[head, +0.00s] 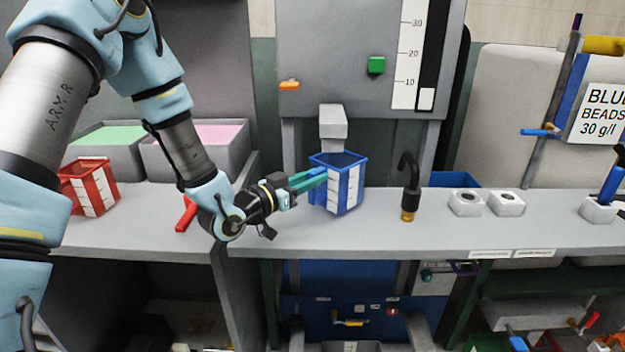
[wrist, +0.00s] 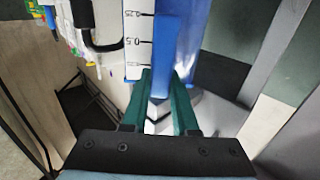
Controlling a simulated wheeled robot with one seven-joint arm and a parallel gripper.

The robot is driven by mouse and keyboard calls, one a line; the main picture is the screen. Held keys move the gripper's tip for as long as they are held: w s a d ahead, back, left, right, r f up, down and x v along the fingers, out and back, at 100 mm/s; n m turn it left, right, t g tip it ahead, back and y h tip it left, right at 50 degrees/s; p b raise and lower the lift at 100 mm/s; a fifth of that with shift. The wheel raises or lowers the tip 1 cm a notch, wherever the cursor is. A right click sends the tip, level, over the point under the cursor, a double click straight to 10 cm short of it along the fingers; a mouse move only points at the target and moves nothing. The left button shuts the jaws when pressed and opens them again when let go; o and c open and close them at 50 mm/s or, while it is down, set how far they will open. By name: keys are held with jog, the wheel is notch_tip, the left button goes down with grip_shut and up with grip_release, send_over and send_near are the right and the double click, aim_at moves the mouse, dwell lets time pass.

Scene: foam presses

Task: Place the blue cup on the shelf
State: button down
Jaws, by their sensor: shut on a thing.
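The blue cup (head: 344,187) is a square open-topped container with white graduated strips. It is upright at the grey shelf (head: 285,228), under a grey spout. I cannot tell whether its base touches the shelf. My gripper (head: 318,178) reaches in from the left and its green fingers are shut on the cup's left side. In the wrist view, the fingers (wrist: 161,95) close on a blue part of the cup (wrist: 190,40), with a scale strip beside it. The cup's inside is dark and its contents cannot be told.
The grey spout (head: 333,122) hangs just above the cup. A black hooked nozzle (head: 409,185) stands to its right, then two pale square blocks (head: 466,203). A red cup (head: 90,187) stands at the left. The shelf's front strip is mostly clear.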

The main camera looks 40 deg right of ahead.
jog(key=shift+f, duration=0.8)
jog(key=c, duration=0.7)
grip_release()
jog(key=a+b, duration=0.1)
jog(key=a, duration=0.2)
jog(key=a+b, duration=0.1)
jog(key=a, duration=0.3)
jog(key=s+a+b, duration=0.1)
jog(key=a, duration=0.2)
jog(key=shift+a+b, duration=0.35)
jog(key=shift+b, duration=0.05)
jog(key=shift+s+a, duration=0.1)
jog(key=shift+a, duration=0.55)
